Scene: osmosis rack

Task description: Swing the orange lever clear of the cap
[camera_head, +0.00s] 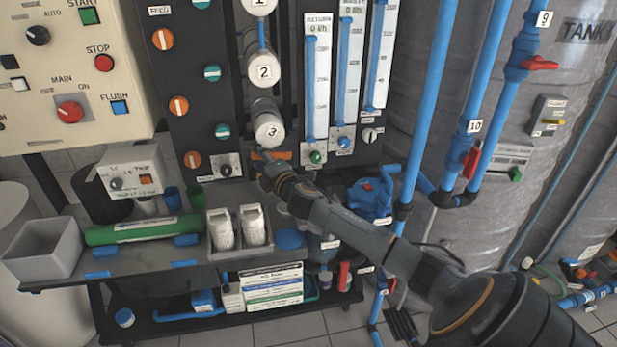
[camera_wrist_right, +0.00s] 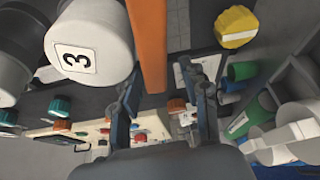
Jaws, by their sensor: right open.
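The orange lever (camera_wrist_right: 149,40) fills the upper middle of the right wrist view as a long flat bar, beside the white end cap marked 3 (camera_wrist_right: 92,45). In the head view the cap (camera_head: 269,129) is the lowest of the numbered white housings, and a bit of the orange lever (camera_head: 282,155) shows just below it. My right gripper (camera_wrist_right: 163,72) is open, with the lever's near end between or just beyond its fingertips; contact cannot be told. In the head view the right gripper (camera_head: 267,167) is small and partly hides the lever. My left gripper is not in view.
Flow meters (camera_head: 317,85) stand right of the housings. Orange and teal knobs (camera_head: 163,39) line the dark panel at left. Below is a bench with a green cylinder (camera_head: 140,231) and a tray of white bottles (camera_head: 238,250). Blue pipes (camera_head: 425,110) rise at right.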

